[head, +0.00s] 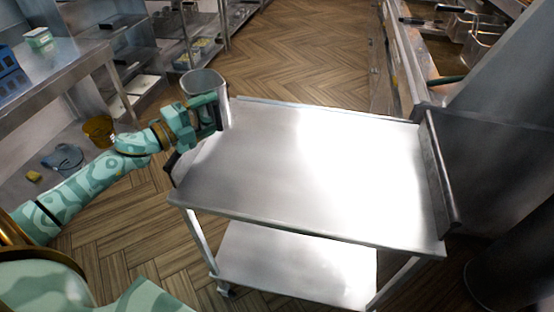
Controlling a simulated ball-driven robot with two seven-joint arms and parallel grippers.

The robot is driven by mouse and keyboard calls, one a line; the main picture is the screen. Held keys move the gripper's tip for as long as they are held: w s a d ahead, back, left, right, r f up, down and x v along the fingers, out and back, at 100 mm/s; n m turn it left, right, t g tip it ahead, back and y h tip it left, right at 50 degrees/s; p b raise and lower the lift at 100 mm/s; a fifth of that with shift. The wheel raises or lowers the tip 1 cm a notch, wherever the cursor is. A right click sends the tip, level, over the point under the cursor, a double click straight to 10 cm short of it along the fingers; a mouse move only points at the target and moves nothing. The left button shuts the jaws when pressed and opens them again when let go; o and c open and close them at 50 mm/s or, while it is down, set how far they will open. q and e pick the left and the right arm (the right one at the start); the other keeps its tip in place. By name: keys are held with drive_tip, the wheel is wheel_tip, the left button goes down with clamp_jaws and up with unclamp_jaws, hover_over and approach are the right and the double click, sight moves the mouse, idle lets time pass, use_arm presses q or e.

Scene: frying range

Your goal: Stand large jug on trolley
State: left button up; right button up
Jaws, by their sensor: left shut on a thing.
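The large jug (203,82) is a grey metal vessel with an open round top, upright or nearly so, at the far left corner of the trolley. My left gripper (207,117) is shut on the jug, and the gripper hides part of its side. The trolley (330,170) is steel with a bare, shiny top, a lower shelf and a dark handle at its right end. I cannot tell whether the jug's base touches the trolley top or hangs beside or above it. My right gripper is not in view.
A steel counter (60,70) with a blue crate (10,70) and a green-white box (39,39) stands at the left. Fryers with baskets (482,42) stand at the back right. Wooden floor behind the trolley is clear.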

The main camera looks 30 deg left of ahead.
use_arm(q)
drive_tip(key=d+f+b, duration=0.1)
drive_tip(key=d+f, duration=0.2)
drive_tip(key=f, duration=0.1)
drive_tip(key=d+f+b, duration=0.1)
drive_tip(key=d+f, duration=0.3)
drive_tip(key=d+f+b, duration=0.1)
drive_tip(key=d+f, duration=0.3)
drive_tip(key=shift+s+d, duration=0.2)
drive_tip(key=shift+s, duration=0.05)
drive_tip(key=shift+r, duration=0.15)
drive_tip(key=shift+f, duration=0.2)
drive_tip(key=o, duration=1.2)
